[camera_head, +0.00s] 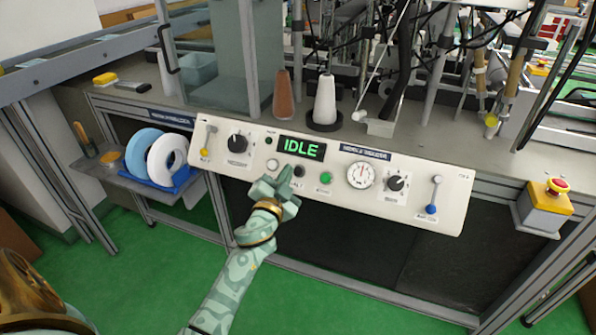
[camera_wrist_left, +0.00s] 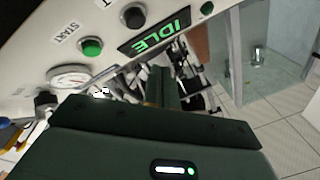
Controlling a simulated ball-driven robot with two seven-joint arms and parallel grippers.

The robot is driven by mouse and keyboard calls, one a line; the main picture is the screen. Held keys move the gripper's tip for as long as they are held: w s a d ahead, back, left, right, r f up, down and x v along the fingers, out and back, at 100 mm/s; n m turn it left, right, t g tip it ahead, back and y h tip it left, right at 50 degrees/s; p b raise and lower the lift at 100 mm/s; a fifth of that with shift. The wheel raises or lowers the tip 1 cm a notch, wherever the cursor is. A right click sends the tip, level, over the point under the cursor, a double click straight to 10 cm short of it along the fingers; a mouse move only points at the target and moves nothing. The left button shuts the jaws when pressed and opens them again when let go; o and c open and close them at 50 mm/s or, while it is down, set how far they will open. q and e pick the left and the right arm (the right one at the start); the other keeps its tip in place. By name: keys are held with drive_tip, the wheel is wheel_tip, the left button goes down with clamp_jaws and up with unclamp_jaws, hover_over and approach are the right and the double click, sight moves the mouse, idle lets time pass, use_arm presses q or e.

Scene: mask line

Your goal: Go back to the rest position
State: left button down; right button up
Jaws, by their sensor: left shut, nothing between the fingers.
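My left arm rises from the bottom of the head view. Its gripper (camera_head: 280,185) is shut and empty in front of the white control panel (camera_head: 430,212), just below the button row. In the left wrist view the gripper's dark green body fills the bottom, with the panel (camera_wrist_left: 40,40) behind it. The display (camera_head: 301,148) reads IDLE in green letters. A green button (camera_head: 326,178) and a black button (camera_head: 299,171) sit below it. The green button (camera_wrist_left: 91,47) is marked START in the wrist view. I cannot tell whether the fingertips touch the panel. My right gripper is not in view.
A yellow emergency-stop box (camera_head: 545,206) with a red button is at the right end. A side shelf (camera_head: 120,180) holds blue and white rolls (camera_head: 166,158). Brown (camera_head: 283,95) and white cones (camera_head: 325,100) stand behind the panel. Green floor (camera_head: 330,300) lies open in front.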

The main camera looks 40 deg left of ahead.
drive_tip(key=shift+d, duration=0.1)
